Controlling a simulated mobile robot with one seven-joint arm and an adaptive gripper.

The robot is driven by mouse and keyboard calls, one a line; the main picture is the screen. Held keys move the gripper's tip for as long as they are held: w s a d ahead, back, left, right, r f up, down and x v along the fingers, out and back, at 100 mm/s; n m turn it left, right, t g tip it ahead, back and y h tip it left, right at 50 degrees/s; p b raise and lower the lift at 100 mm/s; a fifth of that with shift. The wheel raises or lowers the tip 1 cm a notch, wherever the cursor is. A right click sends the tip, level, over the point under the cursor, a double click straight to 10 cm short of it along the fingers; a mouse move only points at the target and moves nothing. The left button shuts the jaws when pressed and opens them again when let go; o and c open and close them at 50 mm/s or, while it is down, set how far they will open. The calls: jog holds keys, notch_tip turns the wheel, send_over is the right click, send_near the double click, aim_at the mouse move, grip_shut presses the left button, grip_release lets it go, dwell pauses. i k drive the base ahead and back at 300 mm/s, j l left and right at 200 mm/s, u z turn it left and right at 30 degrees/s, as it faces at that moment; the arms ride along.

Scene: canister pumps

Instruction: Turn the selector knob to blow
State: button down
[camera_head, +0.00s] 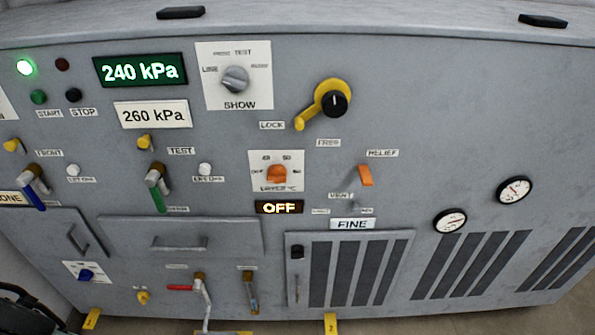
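A grey selector knob (235,80) sits on a white plate marked SHOW, at the upper middle of the cabinet front. Its surrounding labels are small; LINE and TEST can be made out. A blue knob (86,274) sits on a small white plate at the lower left, its markings too small to read. An orange knob (277,174) sits on a white dial plate above a display reading OFF. I cannot read the word blow on any plate.
A yellow lever with black hub (334,103) points down-left beside LOCK. Levers with blue (34,196), green (158,198) and red (180,288) handles stick out. An orange RELIEF lever (365,175) is at right. A dark shape (22,305) fills the lower left corner.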

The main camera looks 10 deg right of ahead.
aim_at(236, 78)
jog(key=k+l+u, duration=0.15)
jog(key=k+l, duration=0.3)
jog(key=l, duration=0.2)
jog(key=k+l+u, duration=0.1)
jog(key=k+l, duration=0.4)
